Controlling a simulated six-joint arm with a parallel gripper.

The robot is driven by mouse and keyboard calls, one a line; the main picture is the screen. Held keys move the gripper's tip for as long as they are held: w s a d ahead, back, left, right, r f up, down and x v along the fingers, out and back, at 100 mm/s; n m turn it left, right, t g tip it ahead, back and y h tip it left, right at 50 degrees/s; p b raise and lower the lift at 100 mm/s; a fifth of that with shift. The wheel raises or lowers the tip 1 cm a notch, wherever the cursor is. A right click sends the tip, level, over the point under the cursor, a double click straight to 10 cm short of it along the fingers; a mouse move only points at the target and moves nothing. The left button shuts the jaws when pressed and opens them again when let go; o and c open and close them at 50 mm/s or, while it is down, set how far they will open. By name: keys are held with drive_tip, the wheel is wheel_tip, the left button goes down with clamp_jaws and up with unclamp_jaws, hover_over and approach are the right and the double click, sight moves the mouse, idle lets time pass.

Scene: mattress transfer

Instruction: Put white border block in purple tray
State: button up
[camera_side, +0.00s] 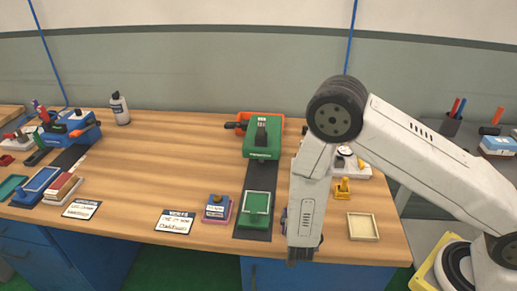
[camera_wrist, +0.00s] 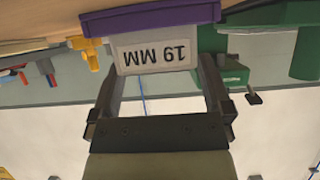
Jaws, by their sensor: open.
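My gripper (camera_side: 300,252) points down near the bench's front edge, just right of the dark mat. In the wrist view my gripper (camera_wrist: 157,85) is open, with its two fingers apart and no block visibly held. That view is upside down. A purple piece (camera_wrist: 150,19), likely the purple tray, crosses its top. A pale grey part with a white "19 MM" label (camera_wrist: 155,55) adjoins it and shows between the fingers. My arm hides this spot in the side view. A green block with a white border (camera_side: 257,203) lies on the dark mat; I cannot tell if it is the named block.
A yellow piece (camera_side: 342,188) and a cream square tray (camera_side: 363,227) are right of my gripper. A blue block on a pink base (camera_side: 217,208) sits left. The bench's middle left is clear.

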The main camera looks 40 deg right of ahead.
drive_tip(key=v, duration=1.1)
drive_tip(key=shift+s, duration=0.15)
drive_tip(key=shift+a, duration=0.1)
idle(0.3)
drive_tip(key=w+r+n+g+y, duration=0.1)
drive_tip(key=w+r+n+y, duration=0.4)
drive_tip(key=y, duration=0.3)
drive_tip(key=s+d+r+n+g, duration=0.4)
drive_tip(key=s+d+r, duration=0.3)
drive_tip(key=s+d, duration=0.2)
drive_tip(key=shift+d+r+g+y, duration=0.25)
drive_tip(key=shift+d+g+y, duration=0.05)
drive_tip(key=shift+d+g, duration=0.25)
